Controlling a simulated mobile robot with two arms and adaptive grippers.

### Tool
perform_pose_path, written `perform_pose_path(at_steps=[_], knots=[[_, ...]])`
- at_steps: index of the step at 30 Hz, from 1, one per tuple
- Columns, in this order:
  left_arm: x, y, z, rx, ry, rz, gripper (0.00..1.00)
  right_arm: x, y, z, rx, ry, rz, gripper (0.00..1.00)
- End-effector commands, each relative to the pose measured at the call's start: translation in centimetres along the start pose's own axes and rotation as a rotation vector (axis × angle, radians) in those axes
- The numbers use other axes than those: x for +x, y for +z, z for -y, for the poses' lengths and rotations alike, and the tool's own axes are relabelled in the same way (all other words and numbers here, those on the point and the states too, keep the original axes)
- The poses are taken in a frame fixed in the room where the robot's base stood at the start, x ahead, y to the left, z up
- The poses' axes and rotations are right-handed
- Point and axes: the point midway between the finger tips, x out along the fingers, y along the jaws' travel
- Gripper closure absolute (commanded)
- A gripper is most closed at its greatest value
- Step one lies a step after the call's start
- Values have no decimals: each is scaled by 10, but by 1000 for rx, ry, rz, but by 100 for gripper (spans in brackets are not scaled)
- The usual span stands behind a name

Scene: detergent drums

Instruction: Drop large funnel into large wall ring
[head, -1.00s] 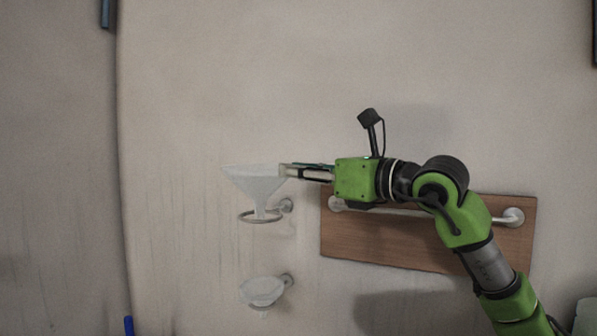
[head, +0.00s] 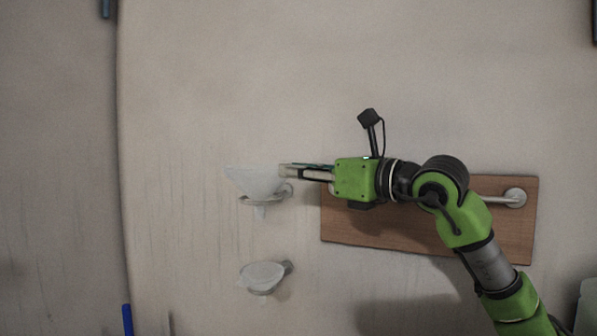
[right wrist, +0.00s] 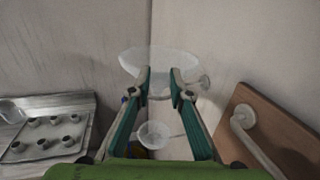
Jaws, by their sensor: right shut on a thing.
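The large funnel (head: 255,182) is white, translucent and upright, with its cone in the large wall ring (head: 246,201) and its spout hanging below the ring. Whether the cone rests on the ring, I cannot tell. My right gripper (head: 286,170) is shut on the right side of the funnel's rim. In the right wrist view the funnel (right wrist: 160,62) shows beyond the fingertips (right wrist: 161,72). Part of the ring is hidden behind the cone. My left gripper is not in view.
A smaller funnel (head: 262,277) sits in a lower wall holder, directly below. A wooden board (head: 430,235) with a metal bar (head: 490,198) is on the wall at the right, behind my arm. A tray with several knobs (right wrist: 45,135) is at the left in the wrist view.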

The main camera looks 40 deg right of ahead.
Motion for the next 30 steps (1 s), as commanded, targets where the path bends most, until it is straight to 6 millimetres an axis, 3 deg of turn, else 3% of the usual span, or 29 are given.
perform_pose_path(at_steps=[2, 3, 4, 5, 20, 30], knots=[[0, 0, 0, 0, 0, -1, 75, 0, 0, 0, 0, 0, 1, 100], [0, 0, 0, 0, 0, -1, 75, 0, 0, 0, 0, 0, 1, 71], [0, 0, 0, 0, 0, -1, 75, 0, 0, 0, 0, 0, 1, 63], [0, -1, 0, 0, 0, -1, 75, 0, 0, 0, 0, 0, 1, 62], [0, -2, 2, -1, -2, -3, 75, -7, 0, -1, 0, 3, 1, 62], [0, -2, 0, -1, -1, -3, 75, -56, 0, 0, 2, 2, 3, 62]])
